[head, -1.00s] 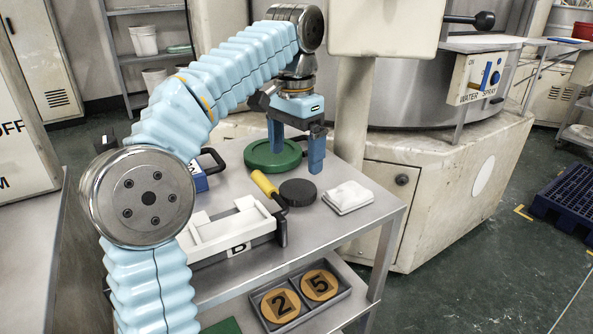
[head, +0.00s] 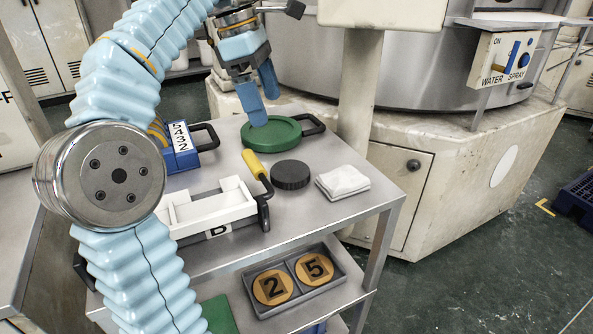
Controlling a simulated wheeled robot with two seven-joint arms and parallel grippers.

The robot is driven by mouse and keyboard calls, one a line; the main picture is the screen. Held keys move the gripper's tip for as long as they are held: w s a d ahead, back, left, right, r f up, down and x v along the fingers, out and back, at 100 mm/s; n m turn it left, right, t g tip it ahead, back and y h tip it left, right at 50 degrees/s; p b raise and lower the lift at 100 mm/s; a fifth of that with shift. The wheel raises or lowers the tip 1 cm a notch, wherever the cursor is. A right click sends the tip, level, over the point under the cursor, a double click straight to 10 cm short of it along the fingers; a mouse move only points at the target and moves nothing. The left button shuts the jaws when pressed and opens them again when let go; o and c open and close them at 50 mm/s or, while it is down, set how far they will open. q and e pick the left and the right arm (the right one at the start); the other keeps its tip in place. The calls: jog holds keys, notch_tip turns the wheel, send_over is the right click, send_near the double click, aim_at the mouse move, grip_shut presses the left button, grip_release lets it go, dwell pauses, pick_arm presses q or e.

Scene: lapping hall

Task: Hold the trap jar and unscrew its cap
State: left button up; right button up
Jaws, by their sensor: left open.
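No trap jar can be clearly made out in the head view. A dark round disc with a ribbed edge (head: 291,175) lies flat on the cart top; I cannot tell if it is a cap. A green round disc (head: 283,137) lies flat behind it. My left gripper (head: 266,110) is open and empty, its blue fingers pointing down above the back left of the green disc. One finger overlaps the disc in the picture; I cannot tell whether it touches. My right gripper is not in view.
The metal cart top (head: 335,212) also holds a white tray (head: 212,205), a yellow-handled tool (head: 253,165), a folded white cloth (head: 343,182) and a blue numbered block (head: 183,148). A grey tray (head: 333,278) with wooden discs sits on the lower shelf. A machine stands behind.

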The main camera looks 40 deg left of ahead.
pick_arm(q)
jog(key=b, duration=0.4)
send_over(289, 170)
jog(key=a, duration=0.2)
jog(key=f, duration=0.7)
jog(key=shift+s+a+f, duration=0.1)
jog(key=shift+s+f, duration=0.2)
jog(key=shift+s, duration=0.05)
jog(key=b+x, duration=0.1)
jog(key=x, duration=0.4)
jog(key=shift+s+b, duration=0.15)
jog(key=shift+b, duration=0.2)
jog(key=shift+d+f, duration=0.35)
jog(key=shift+c, duration=0.2)
jog(key=c, duration=1)
jog(key=shift+r, duration=0.15)
